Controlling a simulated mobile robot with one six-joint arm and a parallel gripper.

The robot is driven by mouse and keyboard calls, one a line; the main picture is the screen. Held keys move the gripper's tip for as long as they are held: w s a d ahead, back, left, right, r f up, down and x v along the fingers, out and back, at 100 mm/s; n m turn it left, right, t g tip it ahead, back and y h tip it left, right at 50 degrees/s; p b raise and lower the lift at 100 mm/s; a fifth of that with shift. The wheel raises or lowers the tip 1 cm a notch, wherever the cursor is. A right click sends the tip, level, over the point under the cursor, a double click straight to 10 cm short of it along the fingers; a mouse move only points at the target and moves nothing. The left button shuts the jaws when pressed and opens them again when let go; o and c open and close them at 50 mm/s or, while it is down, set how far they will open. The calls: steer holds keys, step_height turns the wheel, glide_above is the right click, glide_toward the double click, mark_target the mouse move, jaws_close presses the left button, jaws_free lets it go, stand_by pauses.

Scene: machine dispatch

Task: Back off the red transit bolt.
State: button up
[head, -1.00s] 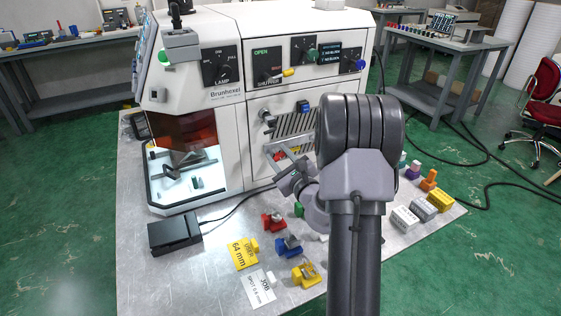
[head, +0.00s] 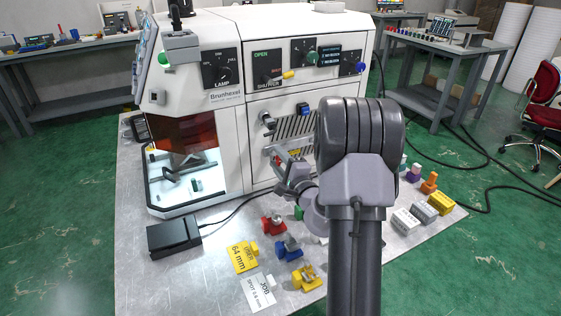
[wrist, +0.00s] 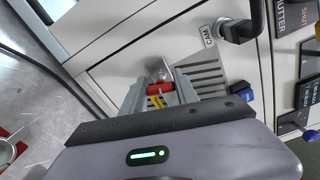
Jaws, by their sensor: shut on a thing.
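The red transit bolt (wrist: 160,88) shows in the wrist view on the white machine's front, beside the slotted vent. A yellow tag hangs just below it. My gripper (wrist: 162,92) has its two fingers on either side of the red bolt and is shut on it. In the head view my gripper (head: 277,158) reaches the machine's lower front panel from the right. My own arm hides part of that panel, and the bolt is hardly visible there.
The white machine (head: 230,140) stands on a metal table. A black box (head: 174,235), red, blue and yellow clamps, a yellow card (head: 242,257) and a white card (head: 260,292) lie in front. Blocks (head: 405,221) stand right of my arm. A black cable crosses the tabletop.

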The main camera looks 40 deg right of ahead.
steer(key=n, duration=0.4)
steer(key=shift+n, duration=0.3)
steer(key=n, duration=0.4)
steer(key=shift+n, duration=0.7)
